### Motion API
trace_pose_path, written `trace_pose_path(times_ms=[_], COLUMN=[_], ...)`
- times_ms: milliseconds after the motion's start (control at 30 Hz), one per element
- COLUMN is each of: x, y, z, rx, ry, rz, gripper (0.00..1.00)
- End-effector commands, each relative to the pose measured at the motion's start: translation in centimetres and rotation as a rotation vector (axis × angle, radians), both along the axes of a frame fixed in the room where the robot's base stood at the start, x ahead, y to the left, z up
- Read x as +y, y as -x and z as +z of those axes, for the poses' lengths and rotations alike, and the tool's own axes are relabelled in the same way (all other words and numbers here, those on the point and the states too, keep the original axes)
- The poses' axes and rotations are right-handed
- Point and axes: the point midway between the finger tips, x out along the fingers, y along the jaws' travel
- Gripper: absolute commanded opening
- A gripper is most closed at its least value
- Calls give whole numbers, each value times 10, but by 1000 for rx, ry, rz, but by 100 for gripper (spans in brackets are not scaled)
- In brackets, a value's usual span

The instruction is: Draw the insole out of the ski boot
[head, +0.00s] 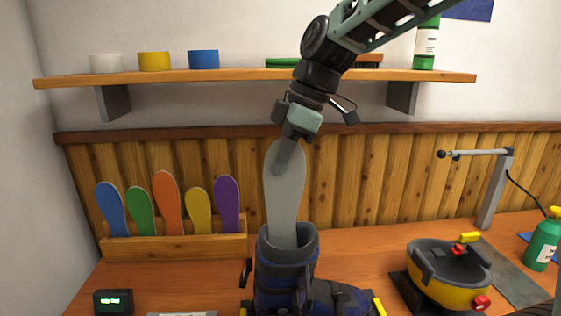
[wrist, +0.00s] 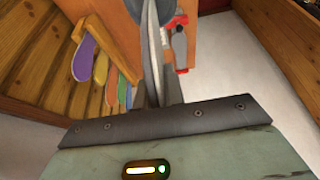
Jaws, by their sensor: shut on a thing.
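A grey insole (head: 284,205) stands upright in the open top of the dark blue ski boot (head: 287,276), with its lower end hidden inside the shaft. Most of its length shows above the boot's cuff. My gripper (head: 287,150) is above the boot, shut on the insole's upper end. In the wrist view the grey insole (wrist: 155,55) is seen nearly edge-on, running away from the gripper. The boot stands on the bench at the bottom centre of the head view.
A wooden rack (head: 180,248) with several coloured insoles stands at left. A black and yellow device (head: 447,278) and a green spray bottle (head: 543,240) are at right. A wall shelf (head: 240,75) with tape rolls runs behind my arm. A small black display (head: 113,302) sits front left.

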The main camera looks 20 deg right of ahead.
Motion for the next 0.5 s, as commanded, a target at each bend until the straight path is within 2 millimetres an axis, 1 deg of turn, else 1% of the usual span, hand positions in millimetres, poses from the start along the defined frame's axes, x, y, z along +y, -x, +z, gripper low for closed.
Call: trace_pose_path(times_ms=[33, 500], x=[0, 0], y=[0, 0], z=[9, 54], rx=[-1, -1], ry=[0, 0], rz=[0, 0], gripper=[0, 0])
